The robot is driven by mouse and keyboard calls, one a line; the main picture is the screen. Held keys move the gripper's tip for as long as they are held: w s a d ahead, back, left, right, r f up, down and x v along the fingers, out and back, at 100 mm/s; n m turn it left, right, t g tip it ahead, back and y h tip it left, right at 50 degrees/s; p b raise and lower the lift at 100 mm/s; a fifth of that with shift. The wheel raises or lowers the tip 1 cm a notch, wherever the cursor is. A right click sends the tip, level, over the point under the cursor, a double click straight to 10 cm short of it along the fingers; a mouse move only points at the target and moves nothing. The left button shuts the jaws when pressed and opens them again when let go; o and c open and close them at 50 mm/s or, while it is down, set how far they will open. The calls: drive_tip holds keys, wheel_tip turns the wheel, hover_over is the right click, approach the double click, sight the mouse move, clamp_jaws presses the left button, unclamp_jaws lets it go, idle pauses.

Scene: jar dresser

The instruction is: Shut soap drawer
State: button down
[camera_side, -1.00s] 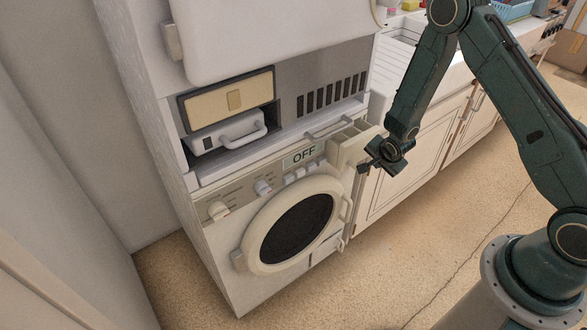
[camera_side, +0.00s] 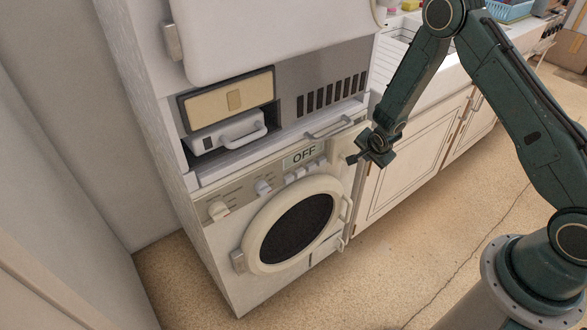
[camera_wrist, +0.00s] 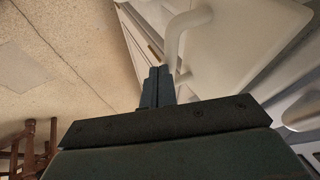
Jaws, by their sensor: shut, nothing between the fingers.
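The gripper hides some of that edge. In the wrist view my gripper's fingers (camera_wrist: 158,84) are together, beside a pale curved handle (camera_wrist: 178,38) on a cream front. Contact cannot be told.
A shelf above holds a white handled box (camera_side: 227,134). White cabinets (camera_side: 405,165) stand to the right. The floor (camera_side: 430,250) in front is clear.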

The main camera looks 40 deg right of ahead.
drive_tip(key=shift+s, duration=0.1)
drive_tip(key=s+d+f+v, duration=0.1)
drive_tip(key=s+v, duration=0.1)
drive_tip(key=v, duration=1)
drive_tip(key=shift+s, duration=0.45)
drive_tip(key=shift+a+r, duration=0.1)
drive_tip(key=s+f+n+y, duration=0.1)
drive_tip(key=s+f+y, duration=0.3)
drive_tip(key=f+y, duration=0.15)
drive_tip(key=shift+d+r+m+t+h, duration=0.2)
drive_tip(key=shift+d+r+m+t, duration=0.2)
drive_tip(key=shift+d+t, duration=0.4)
drive_tip(key=shift+d+r+m+t+h, duration=0.15)
drive_tip(key=shift+d+r+m+t, duration=0.1)
drive_tip(key=shift+d+r+t, duration=0.5)
drive_tip(key=shift+d+r+m+t+h, duration=0.3)
drive_tip(key=shift+d+t, duration=0.35)
drive_tip(key=shift+t, duration=0.3)
